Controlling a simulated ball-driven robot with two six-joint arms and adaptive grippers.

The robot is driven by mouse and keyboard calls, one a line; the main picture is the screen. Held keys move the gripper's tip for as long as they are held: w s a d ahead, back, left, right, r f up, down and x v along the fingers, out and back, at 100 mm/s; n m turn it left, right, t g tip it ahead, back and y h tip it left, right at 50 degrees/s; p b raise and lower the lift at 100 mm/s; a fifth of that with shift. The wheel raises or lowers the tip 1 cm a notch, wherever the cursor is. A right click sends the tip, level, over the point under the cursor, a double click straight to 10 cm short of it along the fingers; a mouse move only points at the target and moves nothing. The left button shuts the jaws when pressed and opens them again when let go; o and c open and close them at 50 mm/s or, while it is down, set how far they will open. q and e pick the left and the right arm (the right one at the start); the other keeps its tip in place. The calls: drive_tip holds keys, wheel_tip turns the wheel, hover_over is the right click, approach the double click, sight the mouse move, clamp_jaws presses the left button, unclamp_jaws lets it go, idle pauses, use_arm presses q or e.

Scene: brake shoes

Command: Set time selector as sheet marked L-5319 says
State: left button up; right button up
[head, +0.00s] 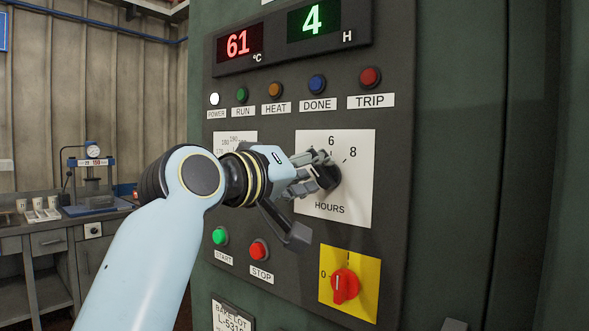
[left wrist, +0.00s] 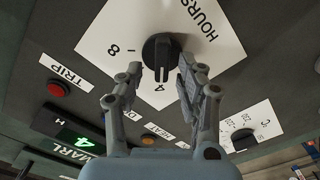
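The time selector is a black knob (head: 327,177) on a white HOURS plate (head: 350,200); 6 and 8 show on its scale. In the left wrist view the knob (left wrist: 160,50) has its ridge toward the 4. My left gripper (head: 305,175) is at the knob, partly covering it and the scale. In the left wrist view its fingers (left wrist: 161,68) are spread to either side of the ridge, with gaps. No readable sheet marked L-5319 shows. My right gripper is not seen.
The displays read 61 °C (head: 238,43) and 4 H (head: 314,20). The white POWER lamp (head: 214,99) is lit. START (head: 220,237) and STOP (head: 259,250) buttons and a red rotary switch (head: 345,286) sit below. A workbench with a press (head: 92,180) stands at left.

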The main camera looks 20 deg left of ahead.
use_arm(q)
clamp_jaws()
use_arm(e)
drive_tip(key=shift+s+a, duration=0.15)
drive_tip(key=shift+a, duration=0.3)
